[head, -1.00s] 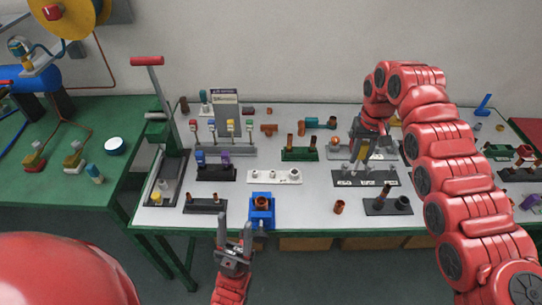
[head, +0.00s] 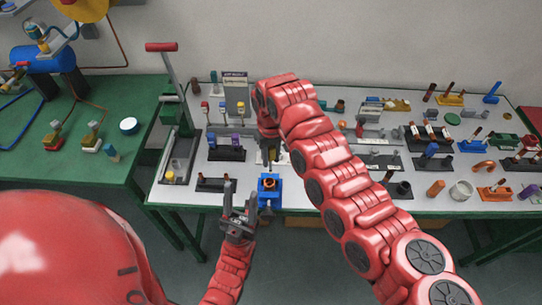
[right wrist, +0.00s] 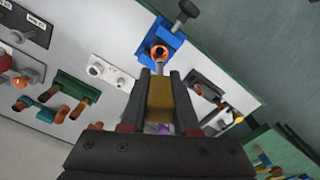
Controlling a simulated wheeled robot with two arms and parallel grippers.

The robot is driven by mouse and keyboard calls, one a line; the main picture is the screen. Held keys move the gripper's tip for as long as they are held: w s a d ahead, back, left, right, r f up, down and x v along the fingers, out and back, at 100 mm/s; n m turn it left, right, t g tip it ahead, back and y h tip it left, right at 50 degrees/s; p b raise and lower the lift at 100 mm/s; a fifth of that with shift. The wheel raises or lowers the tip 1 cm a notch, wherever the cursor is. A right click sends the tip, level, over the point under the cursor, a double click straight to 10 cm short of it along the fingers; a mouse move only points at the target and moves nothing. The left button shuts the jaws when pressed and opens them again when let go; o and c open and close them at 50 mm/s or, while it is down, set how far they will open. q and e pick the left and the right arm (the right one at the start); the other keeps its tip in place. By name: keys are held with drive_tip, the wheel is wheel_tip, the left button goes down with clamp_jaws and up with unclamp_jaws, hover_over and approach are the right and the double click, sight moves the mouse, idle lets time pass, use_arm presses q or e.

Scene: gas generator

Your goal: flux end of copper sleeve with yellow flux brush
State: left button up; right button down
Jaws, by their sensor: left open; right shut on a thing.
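The copper sleeve (head: 269,183) stands in a blue vise (head: 268,198) at the table's front edge. My right gripper (head: 270,150) is shut on the yellow flux brush and holds it just behind the vise. In the right wrist view the yellow brush handle (right wrist: 160,101) sits between both fingers, and its tip points toward the copper sleeve (right wrist: 159,51) in the blue vise (right wrist: 173,38). The tip overlaps the sleeve's lower edge in that view; I cannot tell whether they touch. My left gripper (head: 240,190) is open and empty, in front of the table, left of the vise.
A black holder (head: 208,185) stands left of the vise. A red-handled lever tool (head: 175,85) stands at the table's left end. A white block (right wrist: 112,71) lies near the vise. Several racks and copper fittings fill the right side, partly hidden by my right arm.

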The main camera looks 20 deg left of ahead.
sight(271, 170)
drive_tip(key=shift+f+b, duration=0.15)
drive_tip(key=shift+b, duration=0.3)
drive_tip(key=shift+f+b, duration=1.3)
drive_tip(key=shift+f, duration=1.3)
drive_tip(key=shift+b, duration=0.55)
